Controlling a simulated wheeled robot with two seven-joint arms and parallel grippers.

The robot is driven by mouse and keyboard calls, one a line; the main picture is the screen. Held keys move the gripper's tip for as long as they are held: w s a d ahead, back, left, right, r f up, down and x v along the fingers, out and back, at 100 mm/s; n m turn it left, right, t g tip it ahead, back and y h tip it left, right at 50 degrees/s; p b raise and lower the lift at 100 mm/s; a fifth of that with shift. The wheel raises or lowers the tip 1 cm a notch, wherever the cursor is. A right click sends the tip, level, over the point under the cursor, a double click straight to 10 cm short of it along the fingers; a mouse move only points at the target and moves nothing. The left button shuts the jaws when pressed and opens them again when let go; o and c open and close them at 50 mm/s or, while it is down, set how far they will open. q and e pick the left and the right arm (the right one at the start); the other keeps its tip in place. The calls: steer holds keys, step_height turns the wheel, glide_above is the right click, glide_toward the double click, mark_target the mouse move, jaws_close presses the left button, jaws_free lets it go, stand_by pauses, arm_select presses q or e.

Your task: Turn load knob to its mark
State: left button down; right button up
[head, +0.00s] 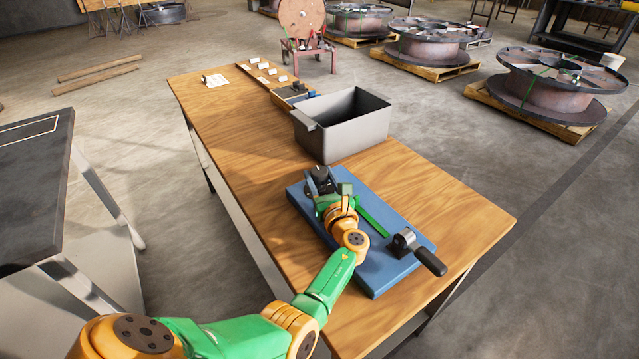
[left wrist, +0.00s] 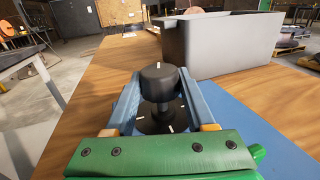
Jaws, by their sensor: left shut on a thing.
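The load knob (left wrist: 160,80) is a black cylinder with a white line on its top edge, in the middle of the left wrist view. It stands on a round dark base (left wrist: 168,120) with white tick marks. In the head view the knob (head: 319,172) is at the far left of the blue board (head: 385,277), partly hidden by my gripper. My left gripper (head: 322,185) is shut on the knob, with one finger on each side in the left wrist view (left wrist: 158,92). Whether the line meets a particular mark cannot be told. My right gripper is not in view.
The blue board lies on a wooden table (head: 460,205) and also carries a green strip (head: 372,213) and a black-handled crank (head: 428,261). A grey bin (head: 345,137) stands just behind the board. Small parts (head: 265,70) lie at the table's far end. The table's right corner is clear.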

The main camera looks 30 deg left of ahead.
mark_target(323, 180)
arm_select(q)
steer(key=shift+n+g+y+b, duration=0.4)
steer(key=shift+g, duration=0.1)
steer(key=shift+r, duration=0.1)
steer(key=shift+c, duration=1.2)
jaws_free()
steer(key=shift+w, duration=0.1)
steer(key=p+v, duration=0.3)
steer(key=v, duration=0.3)
steer(key=shift+d+r, duration=0.1)
steer(key=shift+d, duration=0.1)
steer(key=shift+s+d, duration=0.25)
steer(key=shift+s, duration=0.1)
